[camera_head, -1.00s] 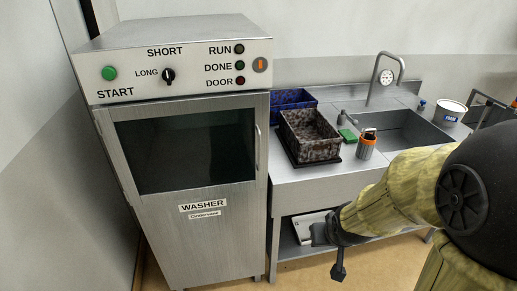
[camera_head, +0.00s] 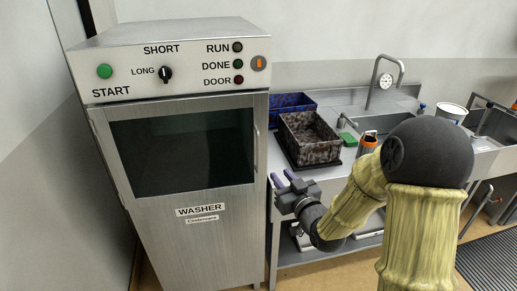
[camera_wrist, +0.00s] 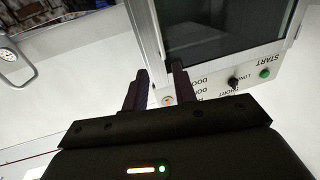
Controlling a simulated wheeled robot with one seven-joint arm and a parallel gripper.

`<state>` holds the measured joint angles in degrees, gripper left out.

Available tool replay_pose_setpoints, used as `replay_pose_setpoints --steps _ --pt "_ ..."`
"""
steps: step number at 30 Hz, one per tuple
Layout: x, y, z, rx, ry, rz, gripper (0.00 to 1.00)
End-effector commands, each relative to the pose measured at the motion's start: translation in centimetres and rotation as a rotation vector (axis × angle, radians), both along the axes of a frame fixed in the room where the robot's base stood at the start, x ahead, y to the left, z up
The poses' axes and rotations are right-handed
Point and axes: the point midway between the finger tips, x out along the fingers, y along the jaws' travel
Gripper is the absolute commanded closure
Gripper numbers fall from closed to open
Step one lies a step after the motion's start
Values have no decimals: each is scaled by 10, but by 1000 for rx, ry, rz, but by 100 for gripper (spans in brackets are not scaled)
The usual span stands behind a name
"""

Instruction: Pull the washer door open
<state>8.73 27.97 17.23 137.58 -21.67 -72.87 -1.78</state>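The washer door (camera_head: 180,235) is a brushed-steel panel with a dark window, and it looks closed. Its thin upright handle (camera_head: 257,147) is on the right edge of the door. My gripper (camera_head: 283,178) is just right of the door's edge and lower than the handle in the head view, with its fingers pointing up. In the wrist view my gripper (camera_wrist: 158,84) shows two dark fingers apart with nothing between them. The door window (camera_wrist: 212,28) appears upside down beyond the fingers in that view. Contact with the handle cannot be seen.
The washer's control panel (camera_head: 170,72) is above the door. Right of the washer, a steel sink counter (camera_head: 335,105) holds a speckled crate (camera_head: 309,137), a blue crate (camera_head: 290,103) and an orange-topped container (camera_head: 368,140). A wall stands close on the left.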

Motion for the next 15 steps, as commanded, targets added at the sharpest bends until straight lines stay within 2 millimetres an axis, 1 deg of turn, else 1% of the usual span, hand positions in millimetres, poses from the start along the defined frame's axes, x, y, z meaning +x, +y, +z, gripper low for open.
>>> replay_pose_setpoints --steps 8,11,15 --pt "3 1 1 0 1 -1 73" --pt "10 5 1 -1 2 -1 73" --pt "27 14 2 0 2 -1 73"
